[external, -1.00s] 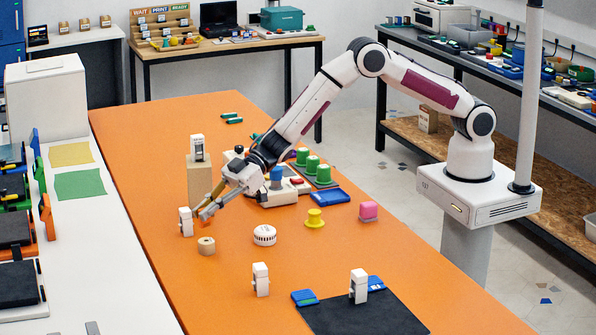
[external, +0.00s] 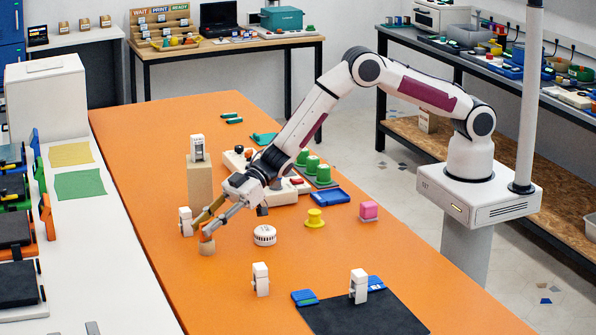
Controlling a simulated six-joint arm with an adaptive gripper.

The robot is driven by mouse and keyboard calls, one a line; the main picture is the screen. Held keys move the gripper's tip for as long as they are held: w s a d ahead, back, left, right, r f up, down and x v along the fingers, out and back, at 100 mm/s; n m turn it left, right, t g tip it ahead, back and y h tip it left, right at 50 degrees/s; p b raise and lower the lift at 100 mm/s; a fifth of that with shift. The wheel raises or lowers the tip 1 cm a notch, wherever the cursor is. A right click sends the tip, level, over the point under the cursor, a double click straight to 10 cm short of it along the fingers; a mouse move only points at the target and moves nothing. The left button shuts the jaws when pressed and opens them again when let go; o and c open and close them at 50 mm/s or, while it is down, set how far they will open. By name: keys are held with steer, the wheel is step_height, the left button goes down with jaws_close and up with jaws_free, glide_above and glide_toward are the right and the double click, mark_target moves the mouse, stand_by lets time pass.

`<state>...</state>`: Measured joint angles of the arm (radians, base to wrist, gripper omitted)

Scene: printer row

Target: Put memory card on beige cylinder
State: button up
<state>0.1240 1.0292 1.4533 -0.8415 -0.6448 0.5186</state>
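The beige cylinder (external: 207,248) is short and stands upright on the orange table at the left. My gripper (external: 205,229) points down to the left, with its fingertips just above the cylinder. A small orange piece, which looks like the memory card (external: 208,234), shows between the fingertips, at the top of the cylinder. The fingers seem closed on it. It is small and partly hidden, so I cannot tell whether it touches the cylinder.
A white device (external: 186,222) stands close to the left of my gripper. A tall beige block (external: 200,183) with a white device on top stands behind. A white round thing (external: 265,236) and a yellow spool (external: 315,218) are to the right. The table's front left is clear.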

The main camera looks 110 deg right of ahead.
steer(key=shift+r, duration=0.15)
stand_by(0.3)
steer(key=shift+v, duration=0.75)
steer(key=v, duration=1)
steer(key=shift+s, duration=0.25)
steer(key=shift+r, duration=0.1)
